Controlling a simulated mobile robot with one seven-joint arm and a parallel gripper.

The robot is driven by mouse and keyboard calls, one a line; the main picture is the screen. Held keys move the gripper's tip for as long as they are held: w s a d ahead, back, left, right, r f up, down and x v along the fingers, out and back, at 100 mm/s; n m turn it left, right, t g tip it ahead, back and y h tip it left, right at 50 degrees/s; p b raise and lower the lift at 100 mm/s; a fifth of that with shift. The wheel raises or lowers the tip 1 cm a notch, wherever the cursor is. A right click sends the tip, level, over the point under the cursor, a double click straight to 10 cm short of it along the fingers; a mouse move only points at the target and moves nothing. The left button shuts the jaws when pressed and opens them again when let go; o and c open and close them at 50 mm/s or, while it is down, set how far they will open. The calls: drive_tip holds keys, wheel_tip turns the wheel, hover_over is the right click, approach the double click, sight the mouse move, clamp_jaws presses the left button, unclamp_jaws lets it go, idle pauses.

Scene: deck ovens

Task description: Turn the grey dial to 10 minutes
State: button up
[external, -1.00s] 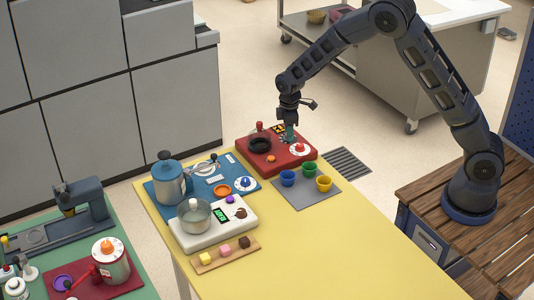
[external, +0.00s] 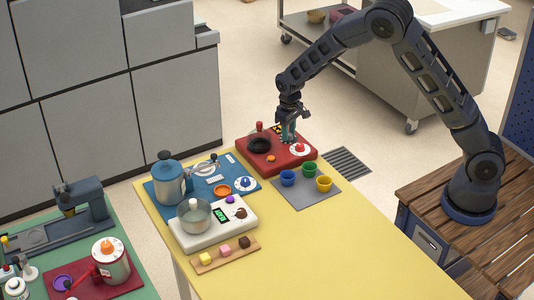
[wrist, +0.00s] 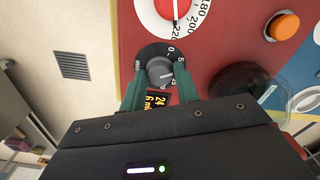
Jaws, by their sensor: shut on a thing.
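The grey dial (wrist: 159,71) sits on a black round scale plate on the red unit (external: 245,153). Its scale shows 0 and 5 near the top right in the wrist view. My gripper (wrist: 161,77) has its green fingers on opposite sides of the dial and is shut on it. A small display (wrist: 157,100) with orange digits lies just below the dial; it is partly hidden by my gripper, and I read "24" and "6 mi". In the external view my gripper (external: 289,132) points down at the back of the red unit and hides the dial.
A red knob on a white scale (external: 300,149) is close beside my gripper. An orange button (external: 271,158) and a dark round pan (external: 259,146) are also on the unit. Several coloured cups stand on a grey mat (external: 318,200). The yellow table (external: 330,250) is clear in front.

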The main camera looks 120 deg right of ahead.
drive_tip(key=m, duration=0.4)
drive_tip(key=shift+m, duration=0.7)
drive_tip(key=o, duration=1)
drive_tip(key=shift+c, duration=0.2)
wheel_tip(320, 180, up, 11)
drive_tip(key=shift+f, duration=0.1)
